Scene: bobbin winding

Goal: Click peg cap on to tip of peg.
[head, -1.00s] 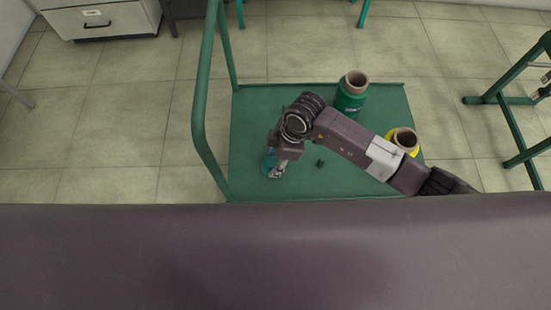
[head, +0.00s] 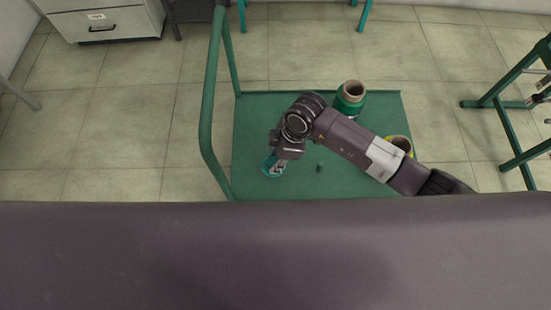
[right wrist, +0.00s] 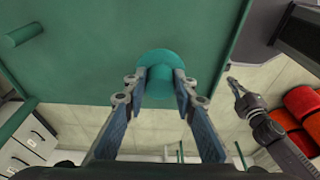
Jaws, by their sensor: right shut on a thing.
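My right gripper (head: 277,168) hangs over the left part of the green cart, fingers pointing down. It is shut on a teal round piece (head: 268,164), which looks like the peg cap. In the right wrist view this cap (right wrist: 160,59) is a disc with a short stem toward me, between the fingertips (right wrist: 160,92). Whether a peg is under the disc is hidden. A short bare green peg (head: 319,166) stands on the cart to the right; a green peg also shows at upper left in the right wrist view (right wrist: 21,33). My left gripper (right wrist: 236,88) appears at the right, its opening unclear.
On the cart bed (head: 262,110) stand a green bobbin (head: 349,98) at the back and a yellow bobbin (head: 402,143), partly behind my right arm. The cart's tall handle (head: 200,110) rises at the left. A green frame (head: 507,115) stands at the right.

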